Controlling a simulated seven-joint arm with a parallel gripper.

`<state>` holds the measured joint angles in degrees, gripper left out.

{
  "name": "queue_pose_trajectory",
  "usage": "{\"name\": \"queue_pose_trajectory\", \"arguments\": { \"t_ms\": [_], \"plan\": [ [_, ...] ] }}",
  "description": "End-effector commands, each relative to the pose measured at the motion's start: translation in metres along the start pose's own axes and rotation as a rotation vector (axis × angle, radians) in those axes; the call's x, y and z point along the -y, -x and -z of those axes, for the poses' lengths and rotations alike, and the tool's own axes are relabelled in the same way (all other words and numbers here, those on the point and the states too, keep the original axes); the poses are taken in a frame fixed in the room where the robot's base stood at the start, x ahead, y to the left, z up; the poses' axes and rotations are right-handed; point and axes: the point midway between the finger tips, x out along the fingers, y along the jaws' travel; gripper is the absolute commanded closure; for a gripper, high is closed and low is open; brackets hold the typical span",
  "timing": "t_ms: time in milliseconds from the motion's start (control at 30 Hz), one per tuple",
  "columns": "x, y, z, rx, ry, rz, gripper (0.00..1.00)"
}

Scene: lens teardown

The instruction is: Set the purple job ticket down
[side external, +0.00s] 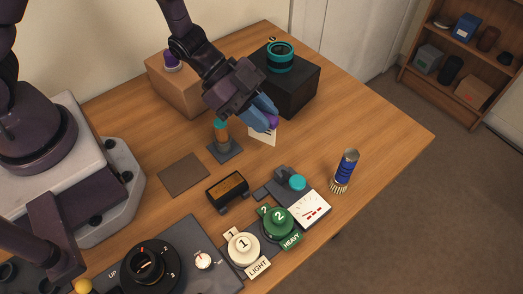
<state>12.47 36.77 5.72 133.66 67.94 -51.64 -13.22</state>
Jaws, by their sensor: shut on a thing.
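My gripper (264,117), with blue fingers, is shut on the purple job ticket (263,136). The ticket shows as a pale card with a purple part at its top between the fingers. It hangs tilted just in front of the black box (290,88), to the right of a small stand with a teal and orange piece (221,132). The fingers hide part of the ticket. I cannot tell from this one view how high it is above the table.
A brown box (180,89) with a purple knob stands behind. A teal ring (281,58) sits on the black box. A brown mat (184,175), dark cart (228,187), blue brush (346,170), and numbered green and white knobs (277,221) lie nearer. The table's right side is clear.

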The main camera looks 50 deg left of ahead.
Motion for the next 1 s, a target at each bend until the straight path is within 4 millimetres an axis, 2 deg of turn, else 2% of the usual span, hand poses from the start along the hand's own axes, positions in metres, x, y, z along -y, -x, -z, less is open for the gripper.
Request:
{"name": "queue_pose_trajectory", "arguments": {
  "t_ms": [100,533,1000],
  "plan": [
    [-0.001,-0.012,-0.016,0.005,0.005,0.002,1.0],
    [0.0,-0.039,-0.052,0.002,0.005,0.004,1.0],
    [0.002,-0.044,-0.058,0.0,0.003,0.008,1.0]
  ]
}}
